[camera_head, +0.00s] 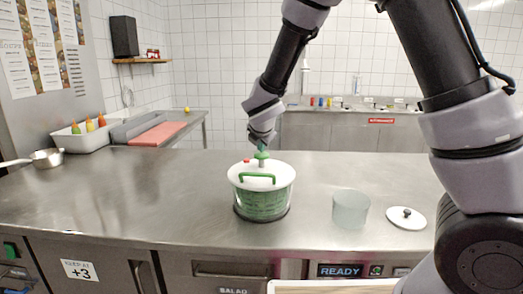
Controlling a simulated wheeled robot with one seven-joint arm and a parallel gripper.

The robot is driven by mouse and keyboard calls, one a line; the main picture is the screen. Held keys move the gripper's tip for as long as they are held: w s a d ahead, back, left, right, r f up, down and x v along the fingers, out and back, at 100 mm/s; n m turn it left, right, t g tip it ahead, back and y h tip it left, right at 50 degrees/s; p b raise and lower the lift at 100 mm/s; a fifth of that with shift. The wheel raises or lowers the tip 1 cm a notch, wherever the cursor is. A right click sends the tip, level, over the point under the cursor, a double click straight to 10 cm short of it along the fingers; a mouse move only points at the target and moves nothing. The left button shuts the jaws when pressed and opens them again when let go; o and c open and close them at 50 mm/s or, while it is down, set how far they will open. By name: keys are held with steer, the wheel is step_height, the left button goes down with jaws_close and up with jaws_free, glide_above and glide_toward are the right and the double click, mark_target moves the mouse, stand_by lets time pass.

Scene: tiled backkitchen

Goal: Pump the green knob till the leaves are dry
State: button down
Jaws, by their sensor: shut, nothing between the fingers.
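A salad spinner (262,204) stands upright on the steel counter. It has a white lid (279,177) with a green handle, a small red button and a see-through bowl that shows green inside. The green knob (262,155) stands up from the middle of the lid on a short pale stem. My gripper (262,146) points down right over the knob and its fingertips are at or just above it. The fingers are small and partly hidden by the wrist; they look shut with nothing held. Whether they touch the knob cannot be told.
A clear empty container (350,208) and a white lid with a black knob (405,217) lie to the right. A steel pan (46,158) and a white bin with bottles (84,137) stand at the far left. A display (339,270) below reads READY. The counter left of the spinner is clear.

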mark_target(261, 155)
steer(key=shift+f, duration=0.85)
stand_by(0.4)
steer(key=shift+r, duration=2.2)
steer(key=shift+r, duration=2.5)
steer(key=shift+r, duration=0.1)
